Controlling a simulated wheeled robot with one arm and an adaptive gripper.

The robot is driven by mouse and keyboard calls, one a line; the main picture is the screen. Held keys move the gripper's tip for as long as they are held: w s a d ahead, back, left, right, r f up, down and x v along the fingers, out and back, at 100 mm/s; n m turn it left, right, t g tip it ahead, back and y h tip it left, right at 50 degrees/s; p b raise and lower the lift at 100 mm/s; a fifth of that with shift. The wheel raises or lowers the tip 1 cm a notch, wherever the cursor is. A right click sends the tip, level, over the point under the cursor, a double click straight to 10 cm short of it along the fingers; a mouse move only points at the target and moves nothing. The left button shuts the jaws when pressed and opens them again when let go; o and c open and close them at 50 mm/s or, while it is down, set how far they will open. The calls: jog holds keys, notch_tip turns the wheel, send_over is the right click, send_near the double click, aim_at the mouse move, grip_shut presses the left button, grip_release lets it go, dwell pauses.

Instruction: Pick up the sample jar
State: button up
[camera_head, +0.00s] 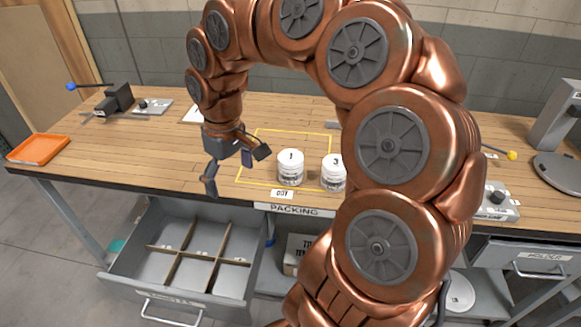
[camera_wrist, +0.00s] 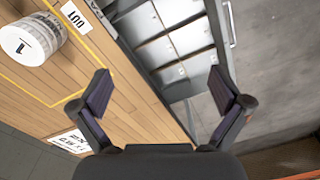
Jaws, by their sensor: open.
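Two white sample jars stand upright on the wooden bench. The jar with a lid marked 1 (camera_head: 290,167) is near the front edge, and the jar marked 3 (camera_head: 333,172) is to its right, partly behind my arm. Jar 1 also shows at the upper left of the wrist view (camera_wrist: 32,42). My gripper (camera_head: 232,172) is open and empty, left of jar 1 and apart from it. In the wrist view its open fingers (camera_wrist: 158,90) have the bench edge and drawer beyond them, with jar 1 outside them to the left.
A yellow outline with an OUT label (camera_head: 283,194) surrounds the jars. An open drawer (camera_head: 200,255) with several compartments sticks out below the bench front. An orange tray (camera_head: 38,149) lies far left. A black device (camera_head: 115,100) stands at the back left. My arm hides the bench centre-right.

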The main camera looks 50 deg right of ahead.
jog(key=w+d+f+m, duration=0.15)
jog(key=w+d, duration=0.35)
jog(key=d, duration=0.7)
jog(key=m, duration=0.1)
send_near(290, 165)
jog(key=w+f, duration=0.1)
jog(key=w+d+f, duration=0.1)
jog(key=f, duration=0.1)
jog(key=w+d+f, duration=0.1)
jog(key=f, duration=0.1)
jog(key=shift+d+f, duration=0.1)
jog(key=shift+f, duration=0.15)
jog(key=shift+d+f+m, duration=0.2)
jog(key=shift+d+m, duration=0.05)
jog(key=shift+d, duration=0.05)
jog(key=shift+s+f, duration=0.1)
jog(key=shift+f, duration=0.2)
jog(key=shift+s+a+f+p, duration=0.1)
jog(key=shift+f+p, duration=0.6)
jog(key=shift+f, duration=1.05)
jog(key=shift+s+a+f+p, duration=0.1)
jog(key=shift+f+p, duration=0.6)
jog(key=shift+f, duration=1.1)
jog(key=c, duration=1.3)
jog(key=shift+r, duration=0.1)
jog(key=shift+c, duration=0.2)
